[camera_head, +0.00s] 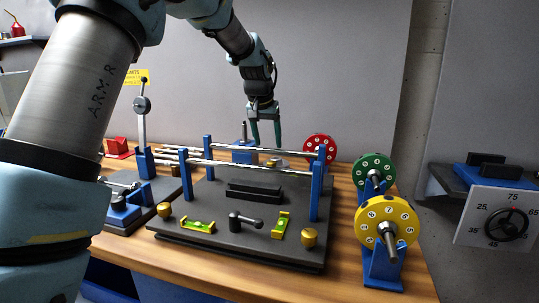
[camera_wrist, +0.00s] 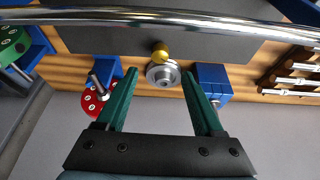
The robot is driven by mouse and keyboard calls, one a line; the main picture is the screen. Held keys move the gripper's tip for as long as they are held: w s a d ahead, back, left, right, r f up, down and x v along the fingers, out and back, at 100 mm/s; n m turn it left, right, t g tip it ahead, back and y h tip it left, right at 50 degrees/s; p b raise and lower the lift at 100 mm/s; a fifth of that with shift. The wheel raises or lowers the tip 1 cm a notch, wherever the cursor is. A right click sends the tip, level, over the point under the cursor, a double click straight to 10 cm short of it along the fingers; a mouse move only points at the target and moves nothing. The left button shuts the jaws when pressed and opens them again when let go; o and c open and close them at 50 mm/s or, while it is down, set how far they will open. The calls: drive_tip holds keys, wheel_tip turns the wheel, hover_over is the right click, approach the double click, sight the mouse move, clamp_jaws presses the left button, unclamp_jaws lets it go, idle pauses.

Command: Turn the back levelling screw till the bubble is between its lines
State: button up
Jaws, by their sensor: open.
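My gripper (camera_head: 265,138) hangs with its fingers down behind the back edge of the dark base plate (camera_head: 240,262). In the wrist view my gripper (camera_wrist: 160,75) is open, its two green fingers apart and empty. The brass back levelling screw (camera_wrist: 160,53) lies just beyond the fingertips, roughly centred between them; a silver round part (camera_wrist: 163,76) shows nearer. In the head view the brass back screw (camera_head: 272,163) is small and partly hidden by the rails. Two yellow levels with green vials sit on the plate, one at left (camera_head: 198,226), one at right (camera_head: 282,225); the bubbles' exact positions are too small to tell.
Brass front screws stand at the left (camera_head: 164,210) and right (camera_head: 309,238) corners. Blue posts (camera_head: 315,190) carry long silver rails across the plate. A blue block (camera_wrist: 212,80) stands right of my fingers in the wrist view, and a red disc (camera_wrist: 96,102) stands left.

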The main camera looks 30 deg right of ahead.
drive_tip(key=v, duration=0.2)
drive_tip(key=shift+s+a+r, duration=0.1)
drive_tip(key=shift+r, duration=0.2)
idle(1.5)
